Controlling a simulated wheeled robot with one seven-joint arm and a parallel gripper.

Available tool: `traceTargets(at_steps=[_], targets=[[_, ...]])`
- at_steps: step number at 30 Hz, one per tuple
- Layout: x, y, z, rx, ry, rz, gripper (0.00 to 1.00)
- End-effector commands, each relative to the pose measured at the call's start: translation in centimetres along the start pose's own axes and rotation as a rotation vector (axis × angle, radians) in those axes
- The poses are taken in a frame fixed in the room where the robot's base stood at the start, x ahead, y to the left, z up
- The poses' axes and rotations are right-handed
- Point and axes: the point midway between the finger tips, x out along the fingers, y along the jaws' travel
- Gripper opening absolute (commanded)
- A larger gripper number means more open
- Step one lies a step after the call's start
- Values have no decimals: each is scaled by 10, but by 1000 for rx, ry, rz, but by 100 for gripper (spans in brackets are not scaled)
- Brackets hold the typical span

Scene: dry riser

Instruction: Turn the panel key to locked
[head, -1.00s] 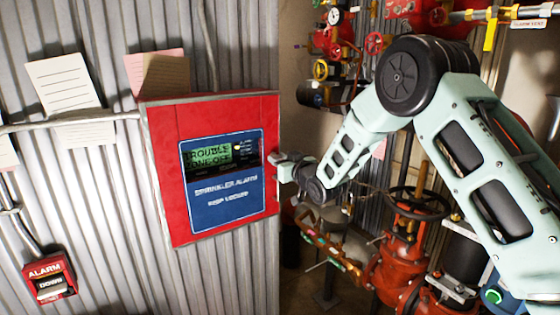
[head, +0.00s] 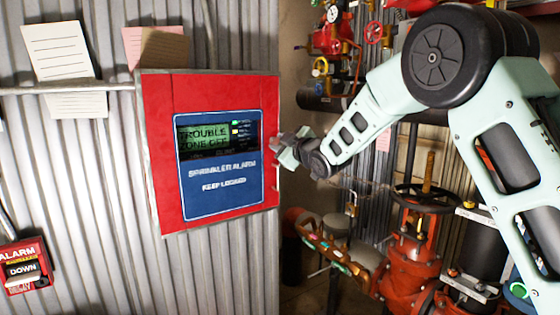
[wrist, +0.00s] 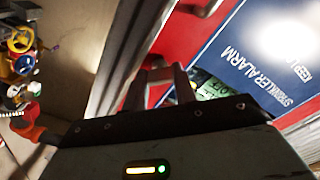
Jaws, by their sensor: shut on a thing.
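The red alarm panel (head: 160,150) hangs on the corrugated wall, its door looking closed. Its blue plate (head: 220,200) reads "SPRINKLER ALARM KEEP LOCKED" and the green display (head: 203,138) reads "TROUBLE ZONE OFF". My gripper (head: 276,146) is at the panel's right edge, level with the display. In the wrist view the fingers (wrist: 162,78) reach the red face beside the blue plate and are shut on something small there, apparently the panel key. The key itself is hidden by the fingers, so its angle cannot be told.
A grey handle (wrist: 204,8) stands out from the panel near the fingers. A red alarm box (head: 24,268) is at lower left. Red valves and pipes (head: 415,240) stand behind and below my arm. Paper notes (head: 62,50) hang above left.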

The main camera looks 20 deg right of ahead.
Motion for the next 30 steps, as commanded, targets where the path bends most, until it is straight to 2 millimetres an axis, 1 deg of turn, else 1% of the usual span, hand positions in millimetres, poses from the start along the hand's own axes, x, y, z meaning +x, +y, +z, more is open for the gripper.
traceTargets(at_steps=[1,18,24,30], targets=[[0,-6,5,-47,3,2,4],[0,-4,4,-564,2,2,4],[0,-3,2,-693,2,1,4],[0,-2,1,-776,1,1,4]])
